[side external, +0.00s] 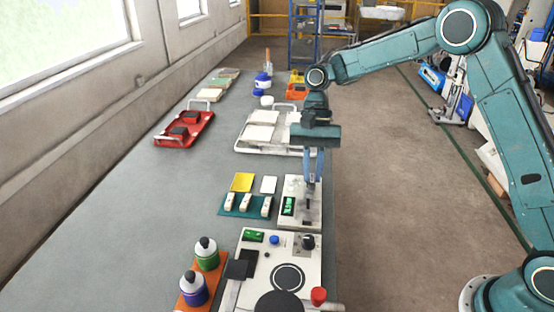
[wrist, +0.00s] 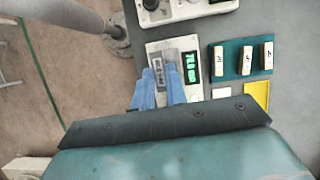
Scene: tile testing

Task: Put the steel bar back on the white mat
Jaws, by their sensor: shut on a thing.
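My gripper (side external: 313,178) points down over the white tester with the green display (side external: 288,205). In the wrist view my gripper (wrist: 161,78) has its blue fingers shut on a small grey piece, which I take to be the steel bar (wrist: 158,74). The bar is small and partly hidden by the fingers; I cannot tell whether it touches the tester. The white mat (side external: 269,185) lies bare on the table, left of the tester and beside the yellow mat (side external: 242,182). The white mat also shows in the wrist view (wrist: 221,97).
A teal mat (side external: 227,212) with several pale labelled blocks lies left of the tester. A larger white machine (side external: 246,284) stands in front. Green and purple bottles (side external: 206,254) stand on an orange tray. A white tray (side external: 245,143) and a red tray (side external: 200,134) lie farther back.

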